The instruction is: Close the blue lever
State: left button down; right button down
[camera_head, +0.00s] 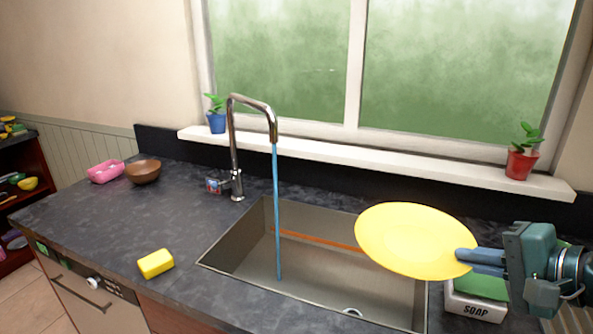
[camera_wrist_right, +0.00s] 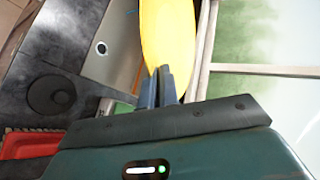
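The tap (camera_head: 233,150) stands behind the sink (camera_head: 235,243), and a blue stream of water (camera_head: 277,215) runs from its spout into the basin. A small blue and red piece (camera_head: 214,186) sits at the left of the tap's base; it is too small to tell its lever position. My right gripper (camera_head: 468,260) is shut on the edge of a yellow plate (camera_head: 405,238), held tilted above the right part of the sink. The plate (camera_wrist_right: 166,40) and the right gripper's fingers (camera_wrist_right: 160,85) also show in the right wrist view. My left gripper is in neither view.
A yellow sponge (camera_head: 155,263) lies on the counter left of the sink. A pink dish (camera_head: 105,171) and brown bowl (camera_head: 143,171) stand further left. A soap box (camera_head: 476,308) is below my right gripper. Potted plants stand on the sill. The left counter is mostly clear.

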aim_at(214, 185)
jog(key=z, duration=0.4)
jog(key=j+z, duration=0.15)
jog(key=z, duration=0.7)
jog(key=k+j, duration=0.1)
jog(key=j, duration=0.35)
jog(key=k+j, duration=0.1)
jog(key=j, duration=0.4)
